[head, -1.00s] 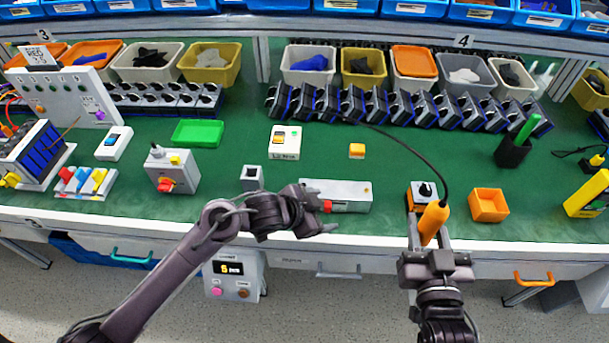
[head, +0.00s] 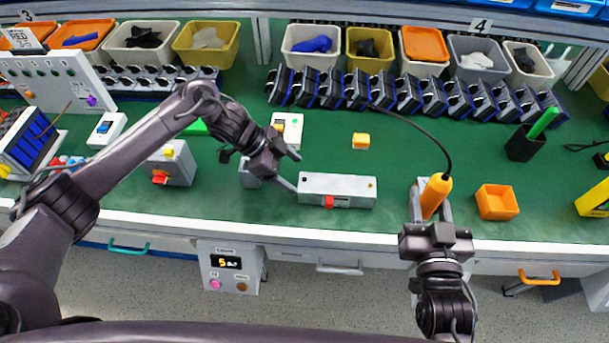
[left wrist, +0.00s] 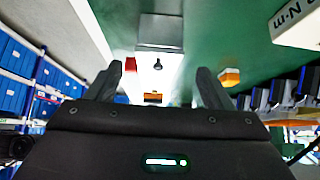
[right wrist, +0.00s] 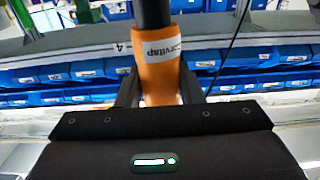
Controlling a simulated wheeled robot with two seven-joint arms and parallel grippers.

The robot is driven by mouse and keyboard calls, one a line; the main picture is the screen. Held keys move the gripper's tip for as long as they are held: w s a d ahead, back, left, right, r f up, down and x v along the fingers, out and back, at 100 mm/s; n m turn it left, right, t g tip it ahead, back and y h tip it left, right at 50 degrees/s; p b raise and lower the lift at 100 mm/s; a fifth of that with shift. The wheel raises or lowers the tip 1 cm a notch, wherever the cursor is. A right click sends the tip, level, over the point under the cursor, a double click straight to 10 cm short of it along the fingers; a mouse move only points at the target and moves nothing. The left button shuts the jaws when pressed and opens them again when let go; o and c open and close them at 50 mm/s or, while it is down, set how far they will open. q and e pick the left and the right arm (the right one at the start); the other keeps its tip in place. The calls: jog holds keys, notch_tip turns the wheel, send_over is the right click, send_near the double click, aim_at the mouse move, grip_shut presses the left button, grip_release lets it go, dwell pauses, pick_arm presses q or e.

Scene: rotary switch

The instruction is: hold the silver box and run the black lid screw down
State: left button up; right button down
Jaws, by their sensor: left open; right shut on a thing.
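The silver box (head: 345,190) is a long pale box lying near the front edge of the bench, with a red piece on its front side. My left gripper (head: 296,172) is open and empty at the box's left end. In the left wrist view a small black piece (left wrist: 158,64), perhaps the lid screw, shows between the open fingers (left wrist: 158,85). My right gripper (head: 433,215) is shut on an orange screwdriver (head: 437,193) with a black cable, held upright to the right of the box. The screwdriver also shows in the right wrist view (right wrist: 158,70). Its tip is hidden.
An orange tray (head: 497,202) is right of the screwdriver. A yellow block (head: 360,140) and a white display box (head: 287,130) lie behind the silver box. A row of black and blue units (head: 400,92) lines the back. Green bench is clear between box and screwdriver.

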aim_at(302, 179)
pick_arm(q)
jog(key=b+x, duration=0.3)
jog(key=x, duration=0.3)
jog(key=shift+b, duration=0.35)
pick_arm(e)
notch_tip(302, 179, down, 4)
pick_arm(q)
jog(key=shift+s+d+f, duration=0.1)
jog(key=shift+d+f, duration=0.3)
pick_arm(e)
jog(key=shift+f, duration=0.1)
pick_arm(q)
jog(key=shift+c, duration=0.2)
jog(key=c, duration=0.9)
jog(key=o, duration=1.2)
jog(key=c, duration=1.2)
